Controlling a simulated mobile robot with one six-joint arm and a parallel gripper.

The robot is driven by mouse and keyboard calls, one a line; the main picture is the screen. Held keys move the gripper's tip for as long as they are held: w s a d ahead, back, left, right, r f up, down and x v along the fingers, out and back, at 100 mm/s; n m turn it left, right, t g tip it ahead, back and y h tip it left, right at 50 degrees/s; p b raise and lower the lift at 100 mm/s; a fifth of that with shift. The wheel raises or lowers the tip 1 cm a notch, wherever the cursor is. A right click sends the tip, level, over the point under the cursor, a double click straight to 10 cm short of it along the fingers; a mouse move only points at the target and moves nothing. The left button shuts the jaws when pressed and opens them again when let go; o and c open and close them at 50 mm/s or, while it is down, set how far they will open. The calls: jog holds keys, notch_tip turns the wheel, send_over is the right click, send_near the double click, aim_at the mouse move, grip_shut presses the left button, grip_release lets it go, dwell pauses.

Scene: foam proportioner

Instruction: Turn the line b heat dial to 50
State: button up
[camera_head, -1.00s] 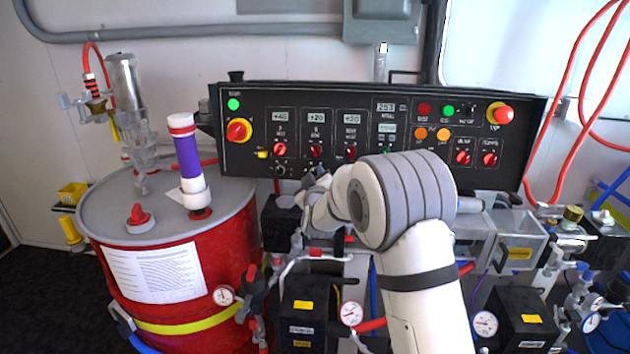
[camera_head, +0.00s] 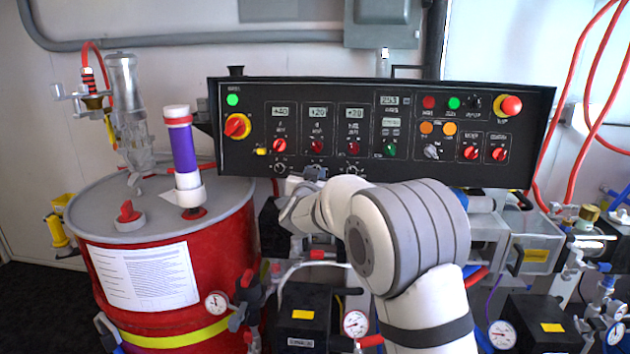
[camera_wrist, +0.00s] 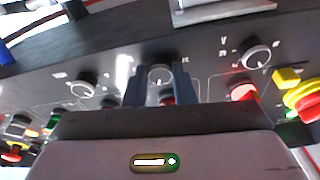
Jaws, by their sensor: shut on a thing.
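The line b heat dial (camera_wrist: 160,75) is a small round grey knob on the black control panel, in the middle of three such knobs in the wrist view. My gripper (camera_wrist: 160,80) has a dark finger on each side of this knob and is shut on it. The number the knob points to is too small to read. In the head view my gripper (camera_head: 312,178) is at the panel's lower edge, below the middle red switch (camera_head: 317,146), and hides the dial there.
Neighbouring grey dials (camera_wrist: 255,57) and (camera_wrist: 83,85) flank the held one. A red knob (camera_wrist: 243,92) is close to the right finger. The red drum (camera_head: 165,270) with a purple-banded cylinder (camera_head: 182,150) stands left of my arm. Hoses, gauges and black boxes (camera_head: 305,318) lie below the panel.

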jog(key=shift+m+h, duration=0.3)
jog(key=shift+m, duration=0.8)
jog(key=o, duration=1)
jog(key=shift+s+a, duration=0.1)
jog(key=s, duration=0.7)
jog(key=shift+s+a+f+b, duration=0.2)
jog(key=shift+s+a+b, duration=0.05)
jog(key=shift+a+b, duration=0.15)
